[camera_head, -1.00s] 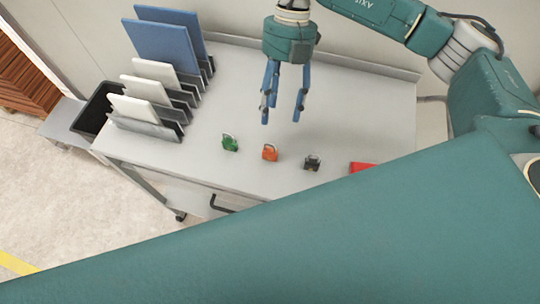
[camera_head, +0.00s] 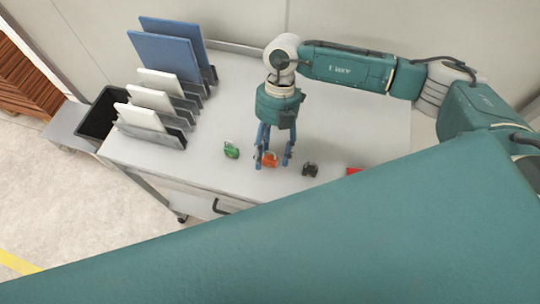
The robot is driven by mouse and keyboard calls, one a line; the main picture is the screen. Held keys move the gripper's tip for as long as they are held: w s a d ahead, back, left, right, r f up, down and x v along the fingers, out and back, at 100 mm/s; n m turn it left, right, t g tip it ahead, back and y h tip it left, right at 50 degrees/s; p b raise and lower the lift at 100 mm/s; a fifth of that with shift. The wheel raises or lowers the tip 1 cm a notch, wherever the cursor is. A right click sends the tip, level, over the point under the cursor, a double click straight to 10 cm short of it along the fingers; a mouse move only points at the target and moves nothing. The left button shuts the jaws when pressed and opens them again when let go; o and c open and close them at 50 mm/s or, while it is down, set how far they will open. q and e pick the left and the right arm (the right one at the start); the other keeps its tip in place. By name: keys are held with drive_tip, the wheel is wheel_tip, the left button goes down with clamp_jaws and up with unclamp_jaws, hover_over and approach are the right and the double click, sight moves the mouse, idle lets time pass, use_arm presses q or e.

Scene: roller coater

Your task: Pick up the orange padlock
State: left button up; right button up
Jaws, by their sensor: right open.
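The orange padlock (camera_head: 270,160) stands on the grey table in the head view, between a green padlock (camera_head: 232,150) on its left and a black padlock (camera_head: 310,169) on its right. My right gripper (camera_head: 272,163) points down with its blue fingers open, one on each side of the orange padlock. Whether the fingers touch it I cannot tell. The padlock's shackle is partly hidden by the gripper. My left gripper is not in view; a large teal part of my own arm covers the lower part of the picture.
The table (camera_head: 205,178) holds a rack with blue panels (camera_head: 165,55) and white panels (camera_head: 150,98) at the left. A red object (camera_head: 354,171) lies partly hidden at the right. A black bin (camera_head: 98,115) stands left of the table. The table's back right is clear.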

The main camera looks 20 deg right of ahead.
drive_tip(key=shift+f, duration=0.1)
drive_tip(key=shift+c, duration=1.3)
clamp_jaws()
